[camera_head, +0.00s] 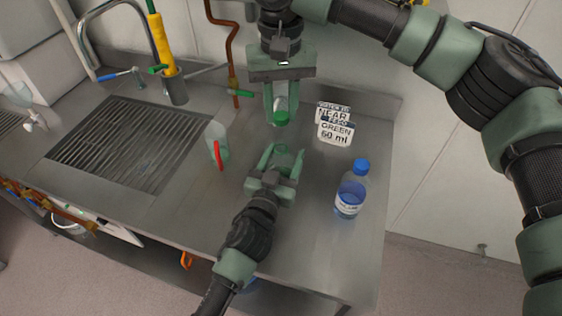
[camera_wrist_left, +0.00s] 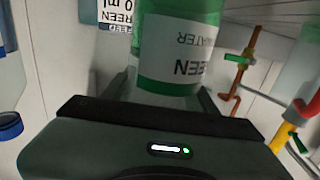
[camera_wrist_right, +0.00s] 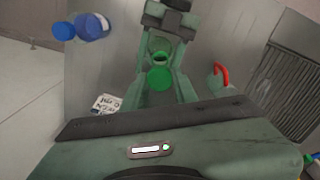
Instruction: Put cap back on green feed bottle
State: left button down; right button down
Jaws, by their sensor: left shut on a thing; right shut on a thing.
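My left gripper (camera_head: 279,160) is shut on the green feed bottle (camera_head: 281,159), which stands mostly hidden between the fingers in the head view. In the left wrist view its green body and label (camera_wrist_left: 180,65) fill the space between the fingers. My right gripper (camera_head: 282,112) points down and is shut on the green cap (camera_head: 282,118). In the right wrist view the cap (camera_wrist_right: 160,78) sits between the fingertips, and the uncapped bottle mouth (camera_wrist_right: 160,56) shows just past it. The cap is apart from the bottle.
A blue-capped bottle (camera_head: 351,190) stands at the right of the steel counter (camera_head: 330,250). Label cards (camera_head: 336,131) stand behind the grippers. A clear jug with a red handle (camera_head: 217,152) stands at the left, near the slatted drain (camera_head: 135,140) and tap (camera_head: 150,30).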

jog(key=shift+f, duration=2.2)
jog(key=shift+f, duration=0.1)
jog(key=shift+f, duration=0.8)
jog(key=shift+f, duration=0.6)
jog(key=m, duration=2.2)
jog(key=shift+m, duration=0.4)
